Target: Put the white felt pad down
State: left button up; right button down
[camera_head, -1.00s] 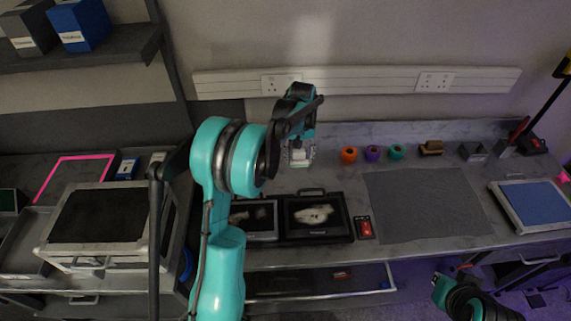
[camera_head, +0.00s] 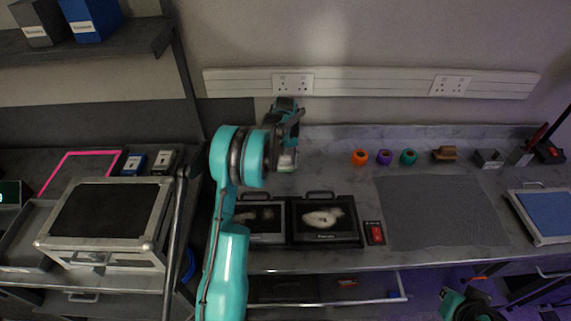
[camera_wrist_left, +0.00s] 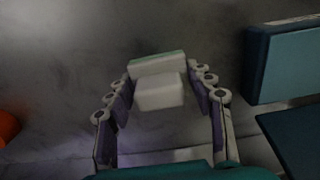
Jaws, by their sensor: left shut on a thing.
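The white felt pad (camera_wrist_left: 160,91) is a small pale block between the fingers of my left gripper (camera_wrist_left: 162,88) in the left wrist view. A thin greenish edge shows along its far side. In the head view my left gripper (camera_head: 287,160) is over the back of the bench, left of the orange roll, with the pad (camera_head: 288,158) small at its tip. I cannot tell whether the pad touches the bench. My right gripper (camera_head: 462,303) is at the bottom right edge, partly cut off; its fingers are unclear.
Orange (camera_head: 360,157), purple (camera_head: 384,157) and teal (camera_head: 408,156) rolls stand at the back. An open drawer (camera_head: 330,290) is below.

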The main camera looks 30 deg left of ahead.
pick_arm(q)
jog(key=shift+r, duration=0.1)
jog(key=shift+f, duration=0.25)
jog(key=o, duration=1.2)
jog(key=shift+s+d, duration=0.1)
jog(key=shift+f, duration=0.1)
